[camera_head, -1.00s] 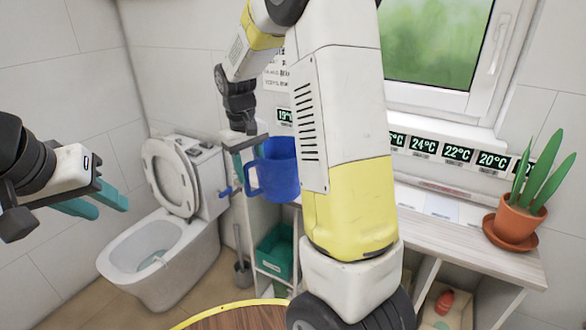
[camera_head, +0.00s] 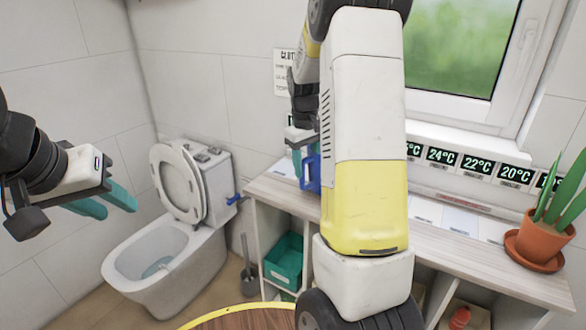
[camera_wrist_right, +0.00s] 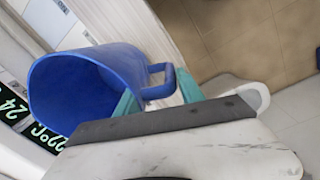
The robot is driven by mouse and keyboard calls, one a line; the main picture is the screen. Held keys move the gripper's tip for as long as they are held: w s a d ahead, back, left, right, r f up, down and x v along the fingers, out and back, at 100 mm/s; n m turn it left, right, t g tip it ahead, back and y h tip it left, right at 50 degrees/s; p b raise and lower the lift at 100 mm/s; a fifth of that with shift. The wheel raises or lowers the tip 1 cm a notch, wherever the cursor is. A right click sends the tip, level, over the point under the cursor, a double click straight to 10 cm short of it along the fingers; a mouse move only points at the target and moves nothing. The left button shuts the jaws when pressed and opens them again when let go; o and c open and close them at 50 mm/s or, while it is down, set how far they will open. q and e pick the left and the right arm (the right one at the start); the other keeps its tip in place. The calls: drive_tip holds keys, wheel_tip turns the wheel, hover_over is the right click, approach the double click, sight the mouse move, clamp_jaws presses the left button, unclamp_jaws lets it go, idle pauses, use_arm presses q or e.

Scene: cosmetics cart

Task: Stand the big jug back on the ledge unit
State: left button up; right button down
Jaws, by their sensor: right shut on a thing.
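The big blue jug (camera_head: 311,172) is mostly hidden behind my right arm in the head view, over the left part of the ledge unit's top (camera_head: 470,243). In the right wrist view the jug (camera_wrist_right: 88,75) shows its open mouth and its handle. My right gripper (camera_head: 301,143) is shut on the handle; its teal fingers (camera_wrist_right: 158,92) are on either side of it in the wrist view. I cannot tell whether the jug's base touches the ledge. My left gripper (camera_head: 119,206) is open and empty in the air at the left.
A potted plant (camera_head: 540,240) stands at the ledge's right end. Temperature displays (camera_head: 478,166) line the wall behind. A teal bin (camera_head: 284,261) sits in the unit's lower shelf. A toilet (camera_head: 170,255) stands to the left. A round wooden top (camera_head: 245,319) is at the front.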

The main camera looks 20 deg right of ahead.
drive_tip(key=shift+d, duration=0.35)
drive_tip(key=shift+w+d+f, duration=0.1)
drive_tip(key=shift+d+f, duration=0.1)
drive_tip(key=shift+f, duration=0.7)
drive_tip(key=shift+d+f, duration=0.15)
drive_tip(key=shift+f, duration=0.7)
drive_tip(key=c, duration=0.7)
unclamp_jaws()
drive_tip(key=shift+f, duration=0.2)
